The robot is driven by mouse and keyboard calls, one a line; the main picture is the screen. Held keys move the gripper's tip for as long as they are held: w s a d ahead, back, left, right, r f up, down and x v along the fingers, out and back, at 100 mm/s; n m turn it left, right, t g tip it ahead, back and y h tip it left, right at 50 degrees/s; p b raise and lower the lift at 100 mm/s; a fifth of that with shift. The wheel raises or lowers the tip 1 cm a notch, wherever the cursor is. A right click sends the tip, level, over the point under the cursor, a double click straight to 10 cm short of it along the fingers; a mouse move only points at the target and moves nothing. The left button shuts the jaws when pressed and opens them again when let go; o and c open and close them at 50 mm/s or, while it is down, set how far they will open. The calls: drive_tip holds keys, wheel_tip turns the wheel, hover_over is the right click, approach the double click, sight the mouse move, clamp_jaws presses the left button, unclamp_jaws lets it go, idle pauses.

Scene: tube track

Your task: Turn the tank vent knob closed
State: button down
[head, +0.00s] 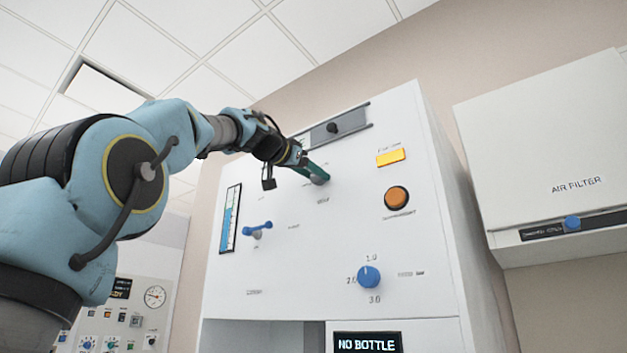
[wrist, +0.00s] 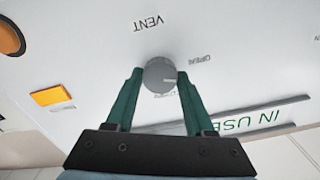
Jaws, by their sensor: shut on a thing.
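The tank vent knob is a small grey round knob (wrist: 159,75) on the white panel, beside the printed words VENT and OPEN in the wrist view. A short white line on its face points right, toward the OPEN side. My gripper (wrist: 159,88) has its green fingers shut on the knob, one on either side. In the head view the knob (head: 319,180) is partly covered by my gripper (head: 312,172), which reaches it from the upper left.
An AIR FILTER box (head: 550,140) hangs at right. A display reads NO BOTTLE.

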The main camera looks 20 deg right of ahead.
drive_tip(key=m+b, duration=0.1)
drive_tip(key=m, duration=0.2)
drive_tip(key=shift+f+m, duration=0.1)
drive_tip(key=shift+m, duration=0.2)
drive_tip(key=m+b, duration=0.2)
drive_tip(key=m, duration=0.8)
drive_tip(key=shift+m, duration=0.3)
drive_tip(key=shift+c, duration=1.3)
unclamp_jaws()
